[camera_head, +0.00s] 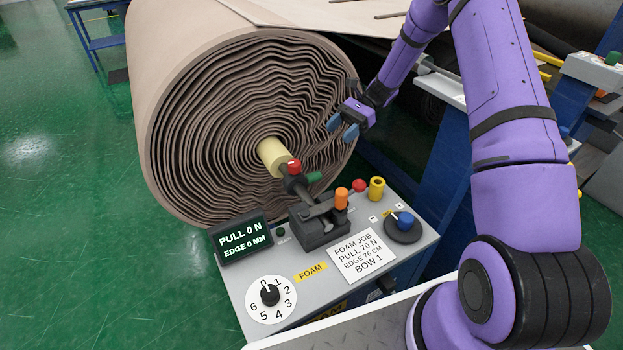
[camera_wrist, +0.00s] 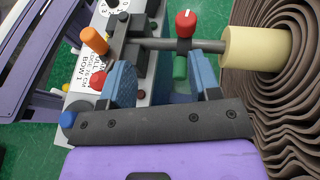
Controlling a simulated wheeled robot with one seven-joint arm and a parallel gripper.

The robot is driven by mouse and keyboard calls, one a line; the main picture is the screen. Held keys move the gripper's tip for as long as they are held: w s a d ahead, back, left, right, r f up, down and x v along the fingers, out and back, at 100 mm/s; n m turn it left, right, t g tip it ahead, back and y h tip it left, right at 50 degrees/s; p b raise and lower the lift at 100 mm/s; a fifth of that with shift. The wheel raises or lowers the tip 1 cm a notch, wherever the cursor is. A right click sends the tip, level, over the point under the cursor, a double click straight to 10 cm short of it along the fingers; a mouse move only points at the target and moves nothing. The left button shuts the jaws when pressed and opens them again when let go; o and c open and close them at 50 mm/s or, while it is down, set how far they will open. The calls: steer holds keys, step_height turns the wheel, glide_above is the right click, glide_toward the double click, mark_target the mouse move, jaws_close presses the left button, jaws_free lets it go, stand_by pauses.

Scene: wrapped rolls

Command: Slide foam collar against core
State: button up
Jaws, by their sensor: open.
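A dark collar (camera_wrist: 184,46) with a red knob (camera_wrist: 186,22) and a green grip (camera_wrist: 180,67) sits on a grey shaft (camera_wrist: 208,46). In the head view its red knob (camera_head: 294,166) and green grip (camera_head: 315,178) show in front of the roll. A pale yellow cylinder (camera_head: 272,156), which looks like the core, sticks out of the roll's centre; it also shows in the wrist view (camera_wrist: 258,48). A length of bare shaft separates collar and core. My gripper (camera_head: 342,126) is open and empty, up and right of the collar, not touching it.
The big brown wrapped roll (camera_head: 190,110) stands close on the left of my gripper. Below is a grey console (camera_head: 300,290) with a display (camera_head: 243,239), dial (camera_head: 270,298), orange knob (camera_head: 341,198), red button (camera_head: 359,185), yellow ring (camera_head: 376,188) and blue knob (camera_head: 405,220).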

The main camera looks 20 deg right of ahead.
mark_target(307, 181)
step_height(307, 181, down, 15)
steer(key=w+d+m+t+y, duration=0.1)
steer(key=w+d+m+y, duration=0.1)
steer(key=m+y, duration=0.3)
steer(key=shift+t, duration=0.4)
steer(key=s+a, duration=0.1)
steer(key=a, duration=0.6)
steer(key=s+a, duration=0.1)
steer(key=a, duration=0.2)
steer(key=shift+s+a+f, duration=0.25)
steer(key=shift+s+a, duration=0.05)
steer(key=shift+a, duration=0.1)
jaws_close()
steer(key=w, duration=0.3)
steer(key=shift+w+a, duration=0.3)
steer(key=shift+a, duration=0.05)
jaws_free()
